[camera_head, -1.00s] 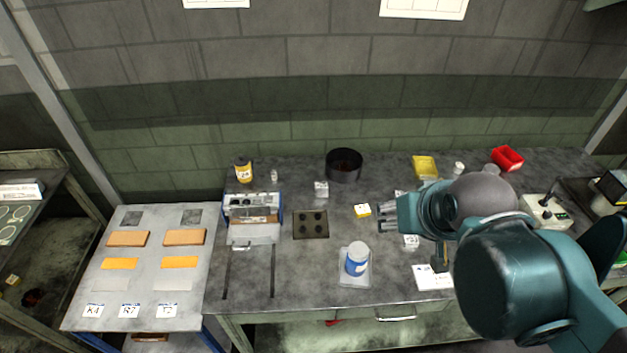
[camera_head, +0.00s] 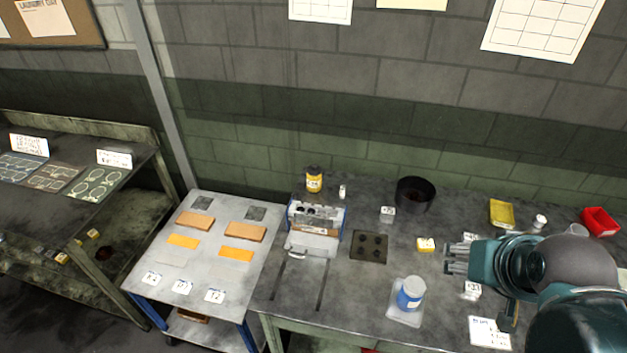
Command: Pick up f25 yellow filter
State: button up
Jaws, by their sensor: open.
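Several yellow things are in view, and none has a label I can read as f25. A small yellow block with a white top (camera_head: 426,244) lies on the main bench, just left of my gripper. Two flat orange-yellow pieces, a left one (camera_head: 183,242) and a right one (camera_head: 236,254), lie on the grey side table. Small yellowish pieces (camera_head: 93,234) lie on the lower shelf of the far-left rack. My gripper (camera_head: 448,259) is over the right half of the main bench, fingers pointing left. It is open, with nothing seen between the fingers.
A blue-and-white jar (camera_head: 411,293) stands in front of my gripper. A machine (camera_head: 316,228), a dark plate (camera_head: 369,247), a black round pan (camera_head: 415,194), a yellow tray (camera_head: 502,212) and a red bin (camera_head: 600,222) are on the bench. A gap separates rack and side table.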

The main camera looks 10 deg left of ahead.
jog(key=shift+o, duration=1.4)
